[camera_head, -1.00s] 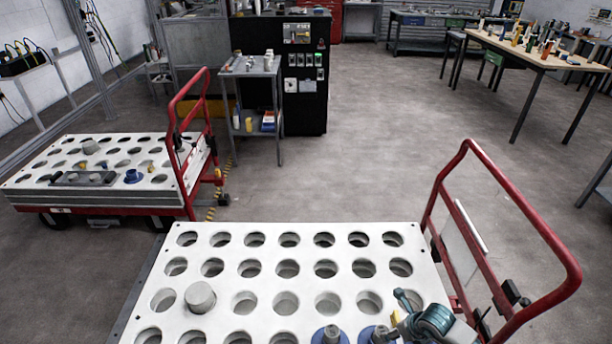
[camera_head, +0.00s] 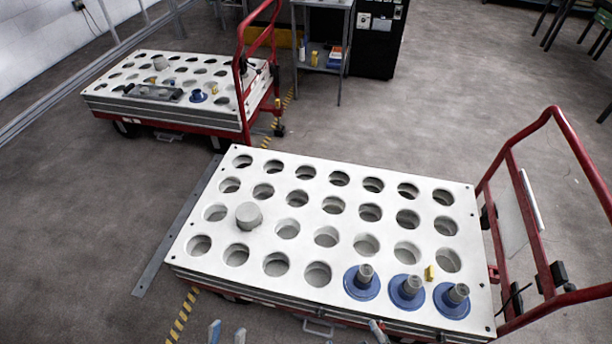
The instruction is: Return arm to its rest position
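My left gripper (camera_head: 228,333) shows only as two fingertips at the bottom edge, in front of the near cart. The tips are apart with nothing visible between them. A small grey-teal part (camera_head: 378,331) at the bottom edge, right of centre, seems to be a bit of my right gripper; too little shows to tell its opening. The near cart's white perforated top (camera_head: 325,240) carries a grey round part (camera_head: 249,216) and, along its front right, three blue-flanged parts with grey stems (camera_head: 362,282), (camera_head: 407,291), (camera_head: 452,299).
A small yellow piece (camera_head: 430,272) stands among the blue parts. The near cart's red handle (camera_head: 528,150) rises at the right. A second cart (camera_head: 120,84) with parts stands back left, beside a grey shelf (camera_head: 324,67).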

